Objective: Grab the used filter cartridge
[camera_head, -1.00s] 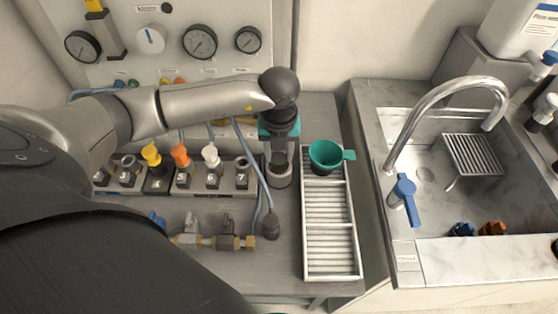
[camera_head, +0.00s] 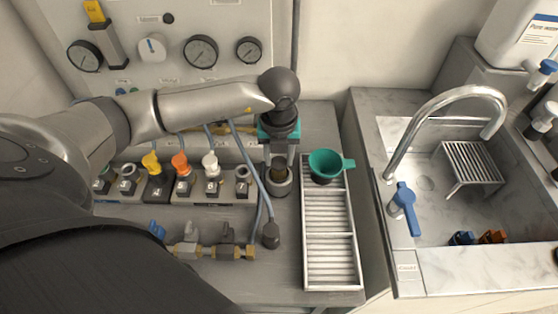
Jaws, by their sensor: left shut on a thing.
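My left gripper (camera_head: 279,163) points down over a round grey housing (camera_head: 281,189) at the right end of the numbered valve row. Its fingers are shut on a small dark brownish piece, which looks like the used filter cartridge (camera_head: 279,174), at the housing's mouth. Most of the cartridge is hidden by the fingers and the housing wall, and I cannot tell how far inside it sits. My right gripper is not in view.
A slatted drain tray (camera_head: 329,222) with a teal funnel (camera_head: 324,163) on it lies right of the housing. Hoses and brass fittings (camera_head: 205,250) lie to the left. A sink (camera_head: 424,184) with a curved tap (camera_head: 430,100) is further right. Gauges (camera_head: 200,51) line the back panel.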

